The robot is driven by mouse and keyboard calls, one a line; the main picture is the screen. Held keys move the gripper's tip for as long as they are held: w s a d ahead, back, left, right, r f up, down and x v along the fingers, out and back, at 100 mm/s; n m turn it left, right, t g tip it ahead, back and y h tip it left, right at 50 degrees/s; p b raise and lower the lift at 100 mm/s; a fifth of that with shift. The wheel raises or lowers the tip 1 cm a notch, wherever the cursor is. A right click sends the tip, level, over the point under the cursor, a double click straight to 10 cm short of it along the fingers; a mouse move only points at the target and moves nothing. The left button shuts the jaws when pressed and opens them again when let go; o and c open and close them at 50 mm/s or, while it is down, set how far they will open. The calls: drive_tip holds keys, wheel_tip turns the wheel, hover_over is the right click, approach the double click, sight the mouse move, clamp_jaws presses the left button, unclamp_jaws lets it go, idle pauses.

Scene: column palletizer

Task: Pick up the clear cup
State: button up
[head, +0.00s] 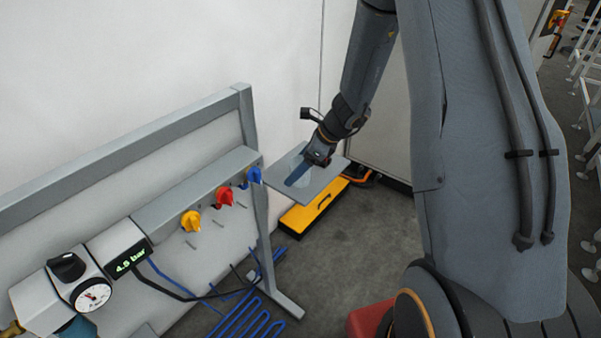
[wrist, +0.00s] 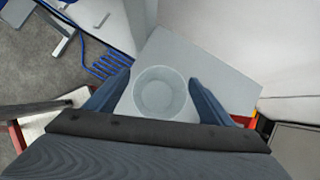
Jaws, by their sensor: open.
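The clear cup (wrist: 160,94) stands on a grey square plate (wrist: 190,52), its round rim seen from above in the wrist view. My gripper (wrist: 158,88) is open, with one blue finger to the left of the cup and one to the right. A small gap shows between the cup and each finger; I cannot tell their exact height against it. In the head view, my gripper (head: 298,174) is over the plate (head: 331,180), and the cup is faint and hard to make out there.
A yellow box-shaped unit (head: 313,207) lies below the plate. To the left stands a grey frame (head: 262,200) with blue, red (head: 224,196) and yellow (head: 191,221) knobs and a pressure gauge (head: 91,294). Blue tubing (head: 243,317) runs low beside it. A pale wall is behind.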

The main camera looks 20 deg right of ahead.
drive_tip(key=shift+x, duration=0.95)
drive_tip(key=c, duration=1.1)
